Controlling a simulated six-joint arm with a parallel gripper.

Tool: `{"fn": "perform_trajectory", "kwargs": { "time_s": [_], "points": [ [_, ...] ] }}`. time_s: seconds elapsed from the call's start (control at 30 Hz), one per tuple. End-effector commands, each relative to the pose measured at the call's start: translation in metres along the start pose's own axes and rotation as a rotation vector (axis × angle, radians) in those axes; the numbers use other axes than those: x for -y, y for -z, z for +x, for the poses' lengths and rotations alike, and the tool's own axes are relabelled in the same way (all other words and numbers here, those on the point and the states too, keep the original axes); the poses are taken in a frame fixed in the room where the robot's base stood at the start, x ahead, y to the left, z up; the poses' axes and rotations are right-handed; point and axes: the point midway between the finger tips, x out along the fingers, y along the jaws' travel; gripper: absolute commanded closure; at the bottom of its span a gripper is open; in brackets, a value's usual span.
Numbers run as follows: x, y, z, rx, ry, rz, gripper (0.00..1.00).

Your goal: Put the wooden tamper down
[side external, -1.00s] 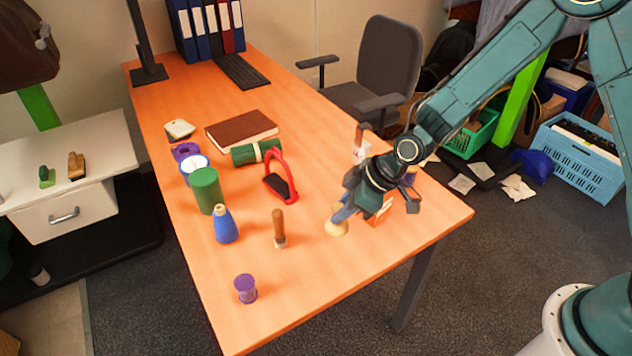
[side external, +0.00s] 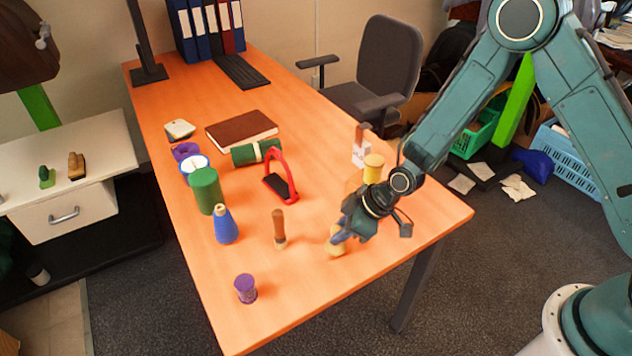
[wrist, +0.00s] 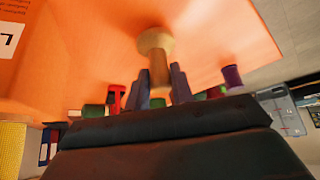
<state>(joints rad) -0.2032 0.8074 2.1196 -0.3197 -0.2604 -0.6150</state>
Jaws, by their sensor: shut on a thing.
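The wooden tamper (side external: 335,243) is pale wood with a round head and a thinner handle. My gripper (side external: 345,228) is shut on it near the right front part of the orange table. The head points down and appears at or very near the tabletop; I cannot tell for sure whether it touches. In the wrist view the tamper's round head (wrist: 155,42) is away from me and its handle runs between the two blue-grey fingers of my gripper (wrist: 162,88). The handle's near end is hidden.
A brown-handled tool (side external: 279,228) stands left of the tamper, with a purple hourglass-shaped item (side external: 245,288) nearer the front. A blue cone (side external: 225,224), green cylinder (side external: 206,190) and red-framed item (side external: 281,180) stand farther back. A yellow cylinder (side external: 373,168) is behind my wrist.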

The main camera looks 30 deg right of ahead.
Motion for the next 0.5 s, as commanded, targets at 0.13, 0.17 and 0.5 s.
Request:
{"fn": "perform_trajectory", "kwargs": {
  "time_s": [0.13,0.17,0.5],
  "points": [
    [-0.0001,-0.0027,0.0047,-0.001,0.000,0.000,1.00],
    [-0.0002,-0.0027,0.0048,-0.001,0.000,0.000,1.00],
    [-0.0001,-0.0039,0.0067,-0.001,0.000,0.000,1.00]
  ]
}}
